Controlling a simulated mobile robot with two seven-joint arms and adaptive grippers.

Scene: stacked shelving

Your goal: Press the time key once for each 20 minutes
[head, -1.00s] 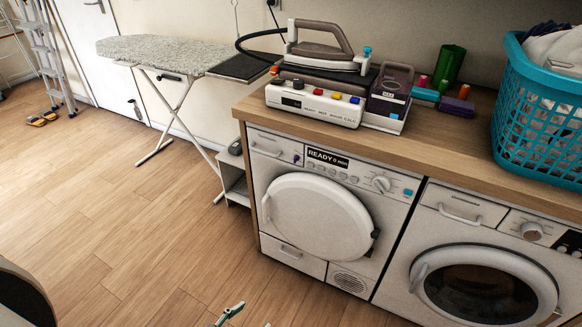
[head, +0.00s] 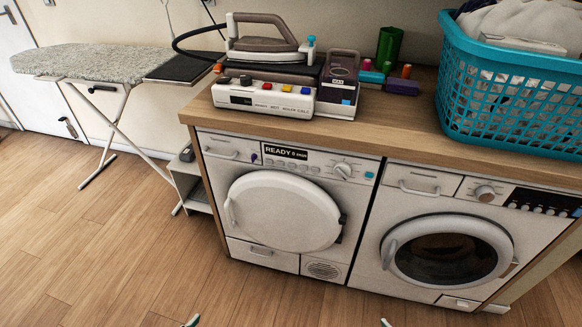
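The left machine is a white front-loader (head: 277,262) with its round door (head: 283,212) shut. Its dark display (head: 285,152) reads "READY" followed by a minutes figure too small to read surely. A row of small pale keys (head: 292,167) lies under the display; their labels are unreadable, so I cannot tell which is the time key. A purple button (head: 254,157) is left of them, a round knob (head: 342,170) and a blue button (head: 369,175) right. Only greenish tips of my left gripper (head: 191,321) and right gripper (head: 385,322) show at the bottom edge, well away from the panel.
A second washer (head: 440,285) with a dark glass door stands to the right. On the wooden counter (head: 400,125) above are an iron station (head: 265,96), thread spools and a teal laundry basket (head: 465,115). An ironing board (head: 85,63) stands left. Floor in front is clear.

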